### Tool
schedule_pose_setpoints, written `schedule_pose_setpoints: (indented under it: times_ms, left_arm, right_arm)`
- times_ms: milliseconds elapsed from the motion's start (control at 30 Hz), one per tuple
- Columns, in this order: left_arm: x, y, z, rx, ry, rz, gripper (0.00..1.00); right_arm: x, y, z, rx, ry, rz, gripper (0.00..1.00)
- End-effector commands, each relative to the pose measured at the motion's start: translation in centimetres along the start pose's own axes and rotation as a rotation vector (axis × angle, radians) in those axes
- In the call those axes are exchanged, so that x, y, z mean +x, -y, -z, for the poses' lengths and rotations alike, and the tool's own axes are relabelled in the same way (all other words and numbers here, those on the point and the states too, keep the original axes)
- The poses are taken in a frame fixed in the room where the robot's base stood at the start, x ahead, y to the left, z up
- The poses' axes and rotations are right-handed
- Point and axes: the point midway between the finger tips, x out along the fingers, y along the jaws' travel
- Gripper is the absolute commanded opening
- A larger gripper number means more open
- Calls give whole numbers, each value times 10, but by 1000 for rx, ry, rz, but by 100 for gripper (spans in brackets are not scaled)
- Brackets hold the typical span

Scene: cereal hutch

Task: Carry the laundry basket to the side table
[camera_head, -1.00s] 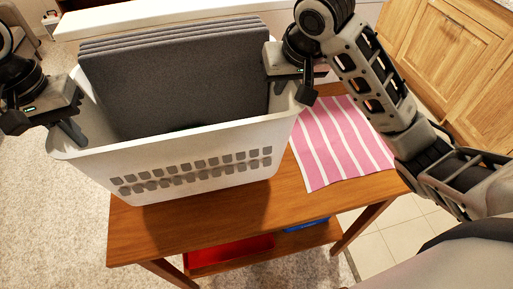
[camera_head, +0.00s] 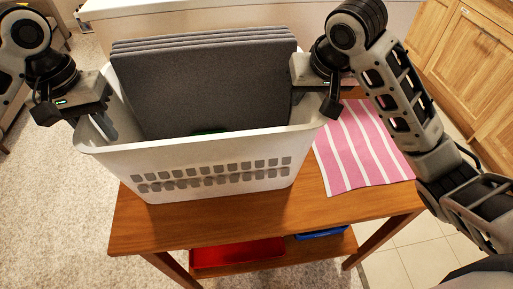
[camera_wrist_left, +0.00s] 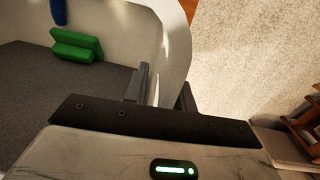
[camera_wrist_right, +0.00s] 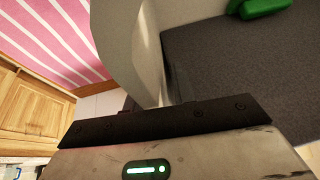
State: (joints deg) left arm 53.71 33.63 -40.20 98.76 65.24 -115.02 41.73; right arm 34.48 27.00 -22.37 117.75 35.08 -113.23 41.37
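The white laundry basket (camera_head: 205,180), with slotted holes in its front wall, is upright over the wooden side table (camera_head: 260,225). I cannot tell whether its bottom touches the tabletop. My left gripper (camera_head: 97,125) is shut on its left wall, with a finger on each side; the wall also shows in the left wrist view (camera_wrist_left: 172,40). My right gripper (camera_head: 312,100) is shut on its right wall, seen between the fingers in the right wrist view (camera_wrist_right: 150,55). Grey panels (camera_head: 215,90) stand inside the basket. A green item (camera_wrist_left: 78,48) also lies inside.
A pink-and-white striped cloth (camera_head: 362,145) lies on the table's right part. A red tray (camera_head: 237,252) and a blue tray (camera_head: 322,233) sit on the lower shelf. Wooden cabinets (camera_head: 480,65) stand at the right. Carpet (camera_head: 50,200) is clear at the left.

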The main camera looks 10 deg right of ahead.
Motion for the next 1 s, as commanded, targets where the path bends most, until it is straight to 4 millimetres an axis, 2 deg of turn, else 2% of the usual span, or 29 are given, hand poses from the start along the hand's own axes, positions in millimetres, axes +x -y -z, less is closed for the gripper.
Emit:
schedule_pose_setpoints:
  times_ms: [233, 367, 800, 1000]
  left_arm:
    - [-2, 0, 0, 1, 1, 0, 25]
    - [-12, 1, 1, 1, -3, 2, 25]
    - [-98, 1, 1, -2, -5, 3, 25]
    - [-117, 0, 0, 0, -1, 1, 25]
  right_arm:
    - [0, 0, 0, 1, 1, -1, 25]
    - [0, 0, 0, 2, 1, -1, 25]
    - [0, 0, 0, 2, 1, -1, 25]
    - [0, 0, 0, 2, 1, -2, 25]
